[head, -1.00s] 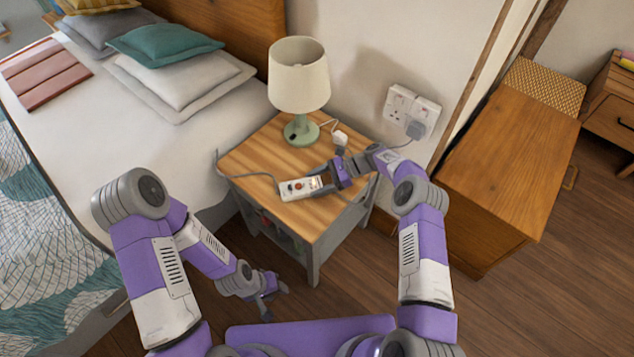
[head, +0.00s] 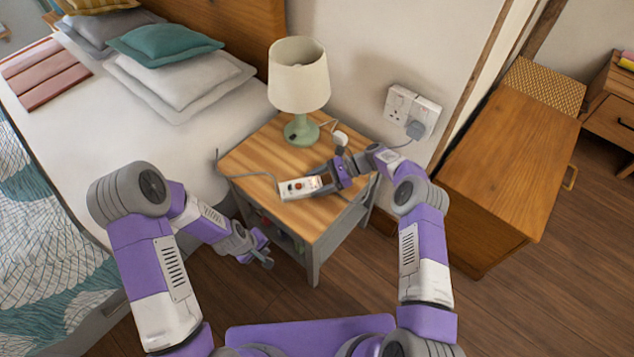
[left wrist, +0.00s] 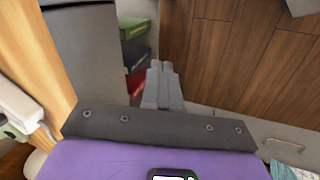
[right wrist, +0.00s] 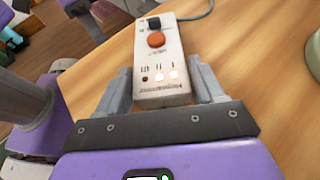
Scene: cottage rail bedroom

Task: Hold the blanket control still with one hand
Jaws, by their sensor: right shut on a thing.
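The blanket control (head: 299,188) is a small white box lying on the wooden bedside table (head: 262,160). In the right wrist view the control (right wrist: 158,58) shows an orange-red button, a dark switch, small lit lights and a grey cord at its far end. My right gripper (head: 322,181) is shut on its near end, with one finger on each side; it also shows in the right wrist view (right wrist: 161,88). My left gripper (head: 266,260) is low beside the table's front left. In the left wrist view (left wrist: 162,82) its fingers are together and empty.
A lamp (head: 301,128) with a cream shade and green base stands at the table's back. A grey cord runs from the control towards the bed (head: 120,125). Books (left wrist: 135,55) sit on the table's lower shelf. A wall socket (head: 411,106) is behind; a wooden cabinet (head: 510,165) is right.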

